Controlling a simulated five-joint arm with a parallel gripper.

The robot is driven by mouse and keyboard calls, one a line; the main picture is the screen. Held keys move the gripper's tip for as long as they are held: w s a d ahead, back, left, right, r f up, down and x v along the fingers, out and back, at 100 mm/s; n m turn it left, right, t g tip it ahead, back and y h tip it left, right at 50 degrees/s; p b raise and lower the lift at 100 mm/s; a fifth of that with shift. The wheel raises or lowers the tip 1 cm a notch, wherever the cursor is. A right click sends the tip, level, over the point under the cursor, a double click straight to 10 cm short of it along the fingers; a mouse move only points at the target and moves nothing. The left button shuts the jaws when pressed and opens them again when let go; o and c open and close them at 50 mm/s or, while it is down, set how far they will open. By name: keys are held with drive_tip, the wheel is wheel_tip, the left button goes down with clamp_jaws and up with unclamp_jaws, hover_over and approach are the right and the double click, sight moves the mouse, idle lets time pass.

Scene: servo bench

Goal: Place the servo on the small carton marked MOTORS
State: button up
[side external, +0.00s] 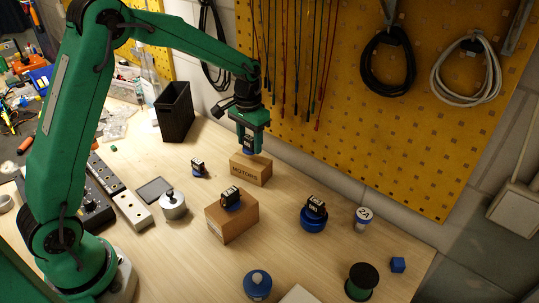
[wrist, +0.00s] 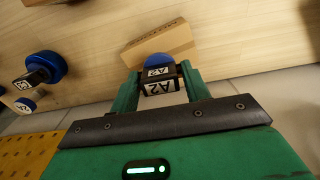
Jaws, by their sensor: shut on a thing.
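The small carton marked MOTORS (side external: 245,171) stands on the bench below my gripper. My gripper (side external: 249,143) points down and is shut on a dark servo (side external: 249,148) with a blue part and a white label. In the wrist view the servo (wrist: 158,82) sits between both fingers, labelled A2, with its blue part toward the carton (wrist: 160,42). The servo is over the carton's top, close to it; I cannot tell whether they touch.
Other servos sit on a larger carton (side external: 232,223), on a blue round base (side external: 313,225) and on the bench (side external: 198,168). A black bin (side external: 174,112) stands behind left. A white-capped container (side external: 363,219) and a green spool (side external: 361,282) are right. The pegboard (side external: 400,120) rises behind.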

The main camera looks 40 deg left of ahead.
sight(249, 138)
drive_tip(key=shift+f, duration=1.3)
drive_tip(key=shift+f, duration=0.1)
drive_tip(key=o, duration=1)
wheel_tip(249, 138, up, 12)
drive_tip(key=shift+r, duration=0.1)
